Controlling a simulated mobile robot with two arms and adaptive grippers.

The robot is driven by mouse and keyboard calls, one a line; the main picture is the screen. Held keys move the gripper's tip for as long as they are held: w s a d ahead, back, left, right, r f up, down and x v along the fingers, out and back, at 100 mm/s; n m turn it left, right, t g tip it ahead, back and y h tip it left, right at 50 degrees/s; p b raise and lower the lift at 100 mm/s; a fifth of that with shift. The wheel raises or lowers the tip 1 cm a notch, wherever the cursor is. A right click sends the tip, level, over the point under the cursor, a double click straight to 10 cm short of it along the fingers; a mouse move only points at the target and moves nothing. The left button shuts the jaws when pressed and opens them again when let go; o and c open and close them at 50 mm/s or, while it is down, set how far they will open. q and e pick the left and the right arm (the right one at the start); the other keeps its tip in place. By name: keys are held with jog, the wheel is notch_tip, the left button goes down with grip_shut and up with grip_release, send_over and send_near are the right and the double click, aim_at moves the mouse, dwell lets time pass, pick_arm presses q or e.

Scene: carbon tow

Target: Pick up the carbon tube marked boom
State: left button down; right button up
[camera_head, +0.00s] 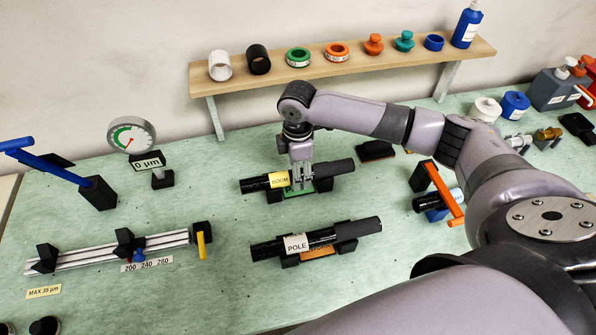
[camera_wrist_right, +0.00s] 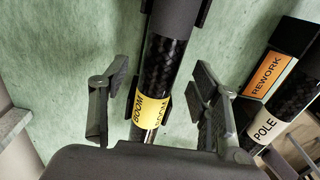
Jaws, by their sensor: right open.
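The carbon tube marked BOOM (camera_head: 331,169) is dark, with a yellow label and a thicker matte end at the right. It lies on black supports with a green plate beneath it in the head view. In the right wrist view the boom tube (camera_wrist_right: 164,64) runs between the spread fingers of my right gripper (camera_wrist_right: 158,105). In the head view my right gripper (camera_head: 301,180) points down at the tube near its label. It is open, one finger on each side, and a gap shows on both sides. My left gripper is not in view.
A second tube marked POLE (camera_head: 320,238) lies in front, also in the wrist view (camera_wrist_right: 290,102) beside a REWORK label. A measuring rail (camera_head: 85,258) and dial gauge (camera_head: 131,135) stand left. A shelf (camera_head: 345,67) with rings and a bottle runs behind. An orange-handled clamp (camera_head: 445,190) stands right.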

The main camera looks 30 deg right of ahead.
jog(key=shift+f, duration=0.8)
jog(key=shift+c, duration=0.3)
grip_shut()
jog(key=shift+r, duration=0.15)
